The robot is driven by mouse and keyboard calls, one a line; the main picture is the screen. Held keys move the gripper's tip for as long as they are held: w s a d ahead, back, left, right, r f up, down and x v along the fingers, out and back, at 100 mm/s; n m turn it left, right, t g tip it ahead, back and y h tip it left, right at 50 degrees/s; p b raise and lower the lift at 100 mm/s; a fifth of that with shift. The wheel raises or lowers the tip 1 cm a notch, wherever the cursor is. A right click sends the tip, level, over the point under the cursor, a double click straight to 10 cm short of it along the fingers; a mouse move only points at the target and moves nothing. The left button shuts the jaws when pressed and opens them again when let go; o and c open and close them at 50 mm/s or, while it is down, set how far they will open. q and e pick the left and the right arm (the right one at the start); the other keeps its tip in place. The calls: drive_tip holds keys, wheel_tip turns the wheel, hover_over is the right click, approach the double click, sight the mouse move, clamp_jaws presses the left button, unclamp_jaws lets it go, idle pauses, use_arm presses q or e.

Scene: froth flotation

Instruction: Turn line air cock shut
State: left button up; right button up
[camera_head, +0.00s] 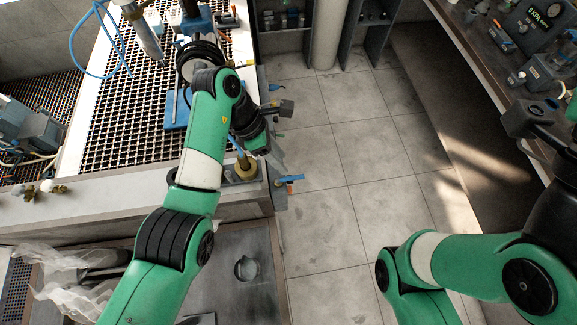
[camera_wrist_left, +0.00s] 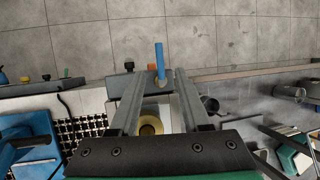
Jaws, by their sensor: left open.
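The line air cock shows as a small blue lever (camera_head: 291,178) at the right edge of the bench, sticking out over the floor. In the left wrist view the blue lever (camera_wrist_left: 160,62) stands between the tips of my left gripper's fingers, with a gap visible on both sides. My left gripper (camera_wrist_left: 157,78) is open and empty. A round brass fitting (camera_wrist_left: 150,125) shows between the fingers, nearer the palm. My right gripper's fingers are not visible in the head view.
The brass fitting with a blue hose (camera_head: 243,168) stands on the bench corner by my left wrist. A grating (camera_head: 115,130) covers the bench at left. A grey tray with a cup (camera_head: 246,268) lies in front. The tiled floor (camera_head: 340,140) is clear; another bench (camera_head: 500,75) stands right.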

use_arm(q)
drive_tip(key=p+v, duration=0.1)
drive_tip(key=v, duration=0.3)
drive_tip(key=shift+r, duration=0.15)
